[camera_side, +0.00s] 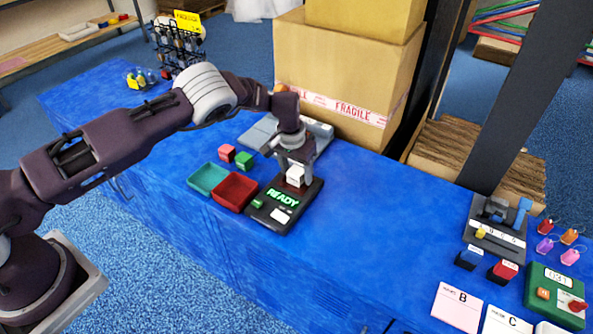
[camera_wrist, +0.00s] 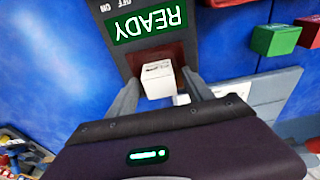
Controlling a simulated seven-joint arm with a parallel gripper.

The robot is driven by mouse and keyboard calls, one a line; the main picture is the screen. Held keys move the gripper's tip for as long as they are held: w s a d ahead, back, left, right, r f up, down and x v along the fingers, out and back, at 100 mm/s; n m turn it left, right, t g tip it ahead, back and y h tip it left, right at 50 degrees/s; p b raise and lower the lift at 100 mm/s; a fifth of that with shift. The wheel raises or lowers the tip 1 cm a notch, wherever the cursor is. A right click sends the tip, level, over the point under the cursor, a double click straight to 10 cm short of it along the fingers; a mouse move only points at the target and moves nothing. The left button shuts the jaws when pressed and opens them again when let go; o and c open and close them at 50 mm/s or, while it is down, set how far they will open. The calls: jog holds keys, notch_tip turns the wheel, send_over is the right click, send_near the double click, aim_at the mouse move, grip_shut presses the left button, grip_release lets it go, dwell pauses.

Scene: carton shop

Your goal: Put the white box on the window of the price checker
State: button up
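The price checker (camera_side: 266,216) is a black device on the blue counter with a green READY display. The small white box (camera_side: 295,175) is at its far end, upright between my fingers. In the wrist view the white box (camera_wrist: 157,78) stands over the dark red window (camera_wrist: 179,51), part of which shows around it. I cannot tell whether its underside touches the window. My gripper (camera_wrist: 161,76) points down around the box. A narrow gap shows between the box and the right finger, and the left finger is close beside it, so the fingers look slightly open.
A teal tray (camera_side: 206,179) and a red tray (camera_side: 233,194) stand left of the checker, with red (camera_side: 227,153) and green (camera_side: 244,161) blocks behind. Large cartons (camera_side: 345,75) stand at the back. The counter to the right is clear up to a grey stand (camera_side: 495,233).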

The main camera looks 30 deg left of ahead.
notch_tip(320, 180, up, 13)
jog(key=s, duration=0.2)
notch_tip(320, 180, up, 15)
jog(key=n+h, duration=0.1)
send_over(292, 185)
jog(key=s+a, duration=0.2)
jog(key=s, duration=0.5)
jog(key=s+a+r+t+h, duration=0.1)
jog(key=s+r+t, duration=0.1)
jog(key=s+r, duration=0.8)
jog(key=s+a+f+m+t+y, duration=0.1)
jog(key=s+a+y, duration=0.1)
jog(key=s, duration=2.1)
jog(key=shift+a+t, duration=0.15)
jog(key=shift+t, duration=0.25)
